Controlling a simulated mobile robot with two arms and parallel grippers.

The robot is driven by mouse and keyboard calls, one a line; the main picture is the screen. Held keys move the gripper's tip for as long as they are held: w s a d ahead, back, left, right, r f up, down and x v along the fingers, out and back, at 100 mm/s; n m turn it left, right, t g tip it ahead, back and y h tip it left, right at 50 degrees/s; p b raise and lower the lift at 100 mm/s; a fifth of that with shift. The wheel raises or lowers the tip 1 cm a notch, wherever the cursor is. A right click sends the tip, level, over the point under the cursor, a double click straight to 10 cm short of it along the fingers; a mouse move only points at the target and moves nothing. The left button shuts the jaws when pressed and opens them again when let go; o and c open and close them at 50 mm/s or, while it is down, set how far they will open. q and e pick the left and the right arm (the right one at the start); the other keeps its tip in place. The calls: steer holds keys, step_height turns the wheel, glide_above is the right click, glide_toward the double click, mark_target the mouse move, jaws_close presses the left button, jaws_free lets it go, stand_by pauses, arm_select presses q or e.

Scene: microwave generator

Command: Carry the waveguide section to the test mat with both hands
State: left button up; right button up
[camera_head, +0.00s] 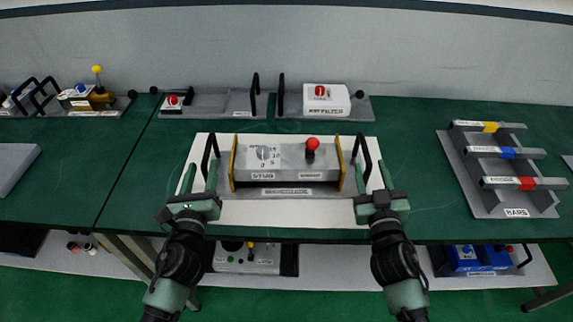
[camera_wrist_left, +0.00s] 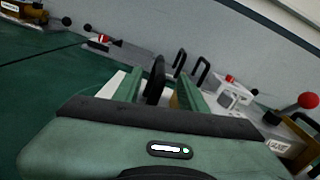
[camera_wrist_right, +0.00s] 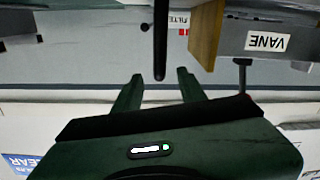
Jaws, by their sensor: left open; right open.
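The waveguide section (camera_head: 286,178) is a grey metal bar with yellow end plates, a white STUB panel and a red knob. It sits level on a pale mat (camera_head: 286,214) in the middle of the green table. A black handle stands at each end: the left handle (camera_head: 208,153) and the right handle (camera_head: 366,158). My left gripper (camera_head: 199,174) is open at the left handle, which shows between its fingers in the left wrist view (camera_wrist_left: 155,82). My right gripper (camera_head: 375,174) is open at the right handle, which lines up between its fingertips in the right wrist view (camera_wrist_right: 160,40).
Grey plates with black handles stand along the back, one carrying a white filter box (camera_head: 326,98). A BARS rack (camera_head: 505,170) with several coloured-band bars is at the right. A brass device (camera_head: 92,98) is far left. A lower shelf (camera_head: 340,262) holds more units.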

mark_target(211, 133)
arm_select(q)
steer(key=w, duration=0.8)
steer(key=shift+a, duration=0.1)
arm_select(e)
steer(key=w, duration=0.8)
arm_select(q)
steer(key=shift+s, duration=0.1)
jaws_close()
arm_select(e)
steer(key=shift+s, duration=0.1)
jaws_close()
arm_select(q)
steer(key=shift+f, duration=0.1)
steer(key=shift+r, duration=0.3)
arm_select(e)
steer(key=shift+r, duration=0.25)
